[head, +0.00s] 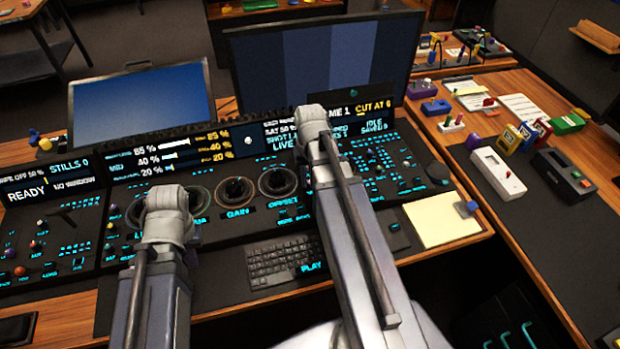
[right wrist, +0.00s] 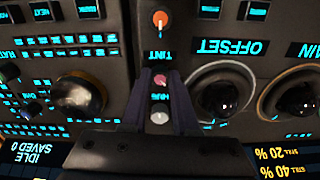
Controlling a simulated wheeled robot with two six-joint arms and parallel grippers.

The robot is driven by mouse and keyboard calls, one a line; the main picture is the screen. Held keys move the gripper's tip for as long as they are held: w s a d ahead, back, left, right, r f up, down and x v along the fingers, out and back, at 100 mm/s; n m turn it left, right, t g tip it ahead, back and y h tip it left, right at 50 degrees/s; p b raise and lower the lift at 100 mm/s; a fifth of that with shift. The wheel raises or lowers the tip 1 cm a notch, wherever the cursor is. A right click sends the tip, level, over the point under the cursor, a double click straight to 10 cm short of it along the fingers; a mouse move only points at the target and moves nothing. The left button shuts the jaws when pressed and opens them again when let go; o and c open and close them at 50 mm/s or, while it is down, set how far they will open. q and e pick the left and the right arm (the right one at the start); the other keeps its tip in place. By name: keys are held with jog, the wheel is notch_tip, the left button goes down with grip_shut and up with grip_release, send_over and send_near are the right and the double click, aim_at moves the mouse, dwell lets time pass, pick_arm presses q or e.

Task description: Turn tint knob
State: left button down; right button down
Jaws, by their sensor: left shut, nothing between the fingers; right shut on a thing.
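The tint knob (right wrist: 161,81) is a small pink knob beside its TINT label in the right wrist view, which shows the panel upside down. My right gripper (right wrist: 161,88) is shut on the tint knob, one dark finger on each side of it. In the head view my right arm hides the knob and the right gripper. My left gripper (head: 190,238) is low over the left part of the trackball panel, shut and empty; its fingers are mostly hidden by my arm.
A white hue knob (right wrist: 158,117) and an orange knob (right wrist: 160,20) stand in line with the tint knob. The offset trackball (right wrist: 221,93) and a large dial (right wrist: 80,93) flank the fingers. A keyboard (head: 285,260) and yellow notepad (head: 443,218) lie in front.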

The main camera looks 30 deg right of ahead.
jog(key=c, duration=0.7)
grip_release()
pick_arm(q)
jog(key=shift+r, duration=0.1)
pick_arm(e)
jog(key=shift+r, duration=0.1)
notch_tip(320, 180, up, 8)
jog(key=p, duration=0.8)
pick_arm(q)
notch_tip(320, 180, up, 8)
jog(key=shift+f, duration=0.2)
pick_arm(e)
jog(key=shift+f, duration=0.2)
jog(key=s+a+n, duration=0.2)
jog(key=a, duration=0.6)
jog(key=s+a+n, duration=0.3)
jog(key=a, duration=0.5)
jog(key=s+a+n+h, duration=0.1)
jog(key=s+a+n, duration=0.1)
jog(key=a, duration=0.7)
jog(key=shift+s, duration=0.55)
